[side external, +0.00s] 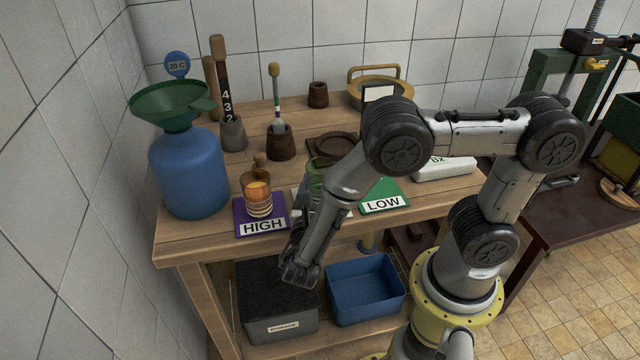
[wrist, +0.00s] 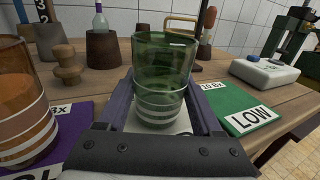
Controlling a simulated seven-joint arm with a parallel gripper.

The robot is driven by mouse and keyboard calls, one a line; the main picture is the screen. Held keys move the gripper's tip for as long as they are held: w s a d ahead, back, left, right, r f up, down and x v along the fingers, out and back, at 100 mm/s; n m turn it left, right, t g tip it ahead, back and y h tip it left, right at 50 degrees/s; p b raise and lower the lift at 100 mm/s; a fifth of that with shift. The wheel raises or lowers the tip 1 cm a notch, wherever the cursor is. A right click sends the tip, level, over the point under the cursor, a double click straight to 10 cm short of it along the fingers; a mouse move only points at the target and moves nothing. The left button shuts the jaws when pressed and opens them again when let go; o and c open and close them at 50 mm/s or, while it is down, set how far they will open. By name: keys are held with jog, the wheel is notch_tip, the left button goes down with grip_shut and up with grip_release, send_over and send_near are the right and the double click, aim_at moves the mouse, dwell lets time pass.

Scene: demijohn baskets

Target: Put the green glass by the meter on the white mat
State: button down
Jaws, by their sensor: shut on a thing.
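The green glass (wrist: 163,62) is a clear green tumbler with white bands, upright between the fingers of my gripper (wrist: 163,100). The gripper is shut on it. In the side external view the glass (side external: 316,172) shows only partly behind my arm, and the fingers are hidden. The white mat (side external: 345,211) lies between the purple HIGH mat and the green LOW mat, mostly covered by my arm. In the wrist view a pale piece of it (wrist: 186,127) shows below the glass. I cannot tell whether the glass touches it. The white meter (side external: 445,168) is at the right.
An amber glass (side external: 258,198) stands on the purple HIGH mat (side external: 248,231), left of my gripper. The green LOW mat (side external: 397,187) is empty. A blue demijohn with a green funnel (side external: 188,170) stands at the left. Wooden holders (side external: 281,145) stand behind.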

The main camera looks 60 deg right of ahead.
jog(key=shift+c, duration=0.2)
grip_release()
jog(key=v, duration=1.2)
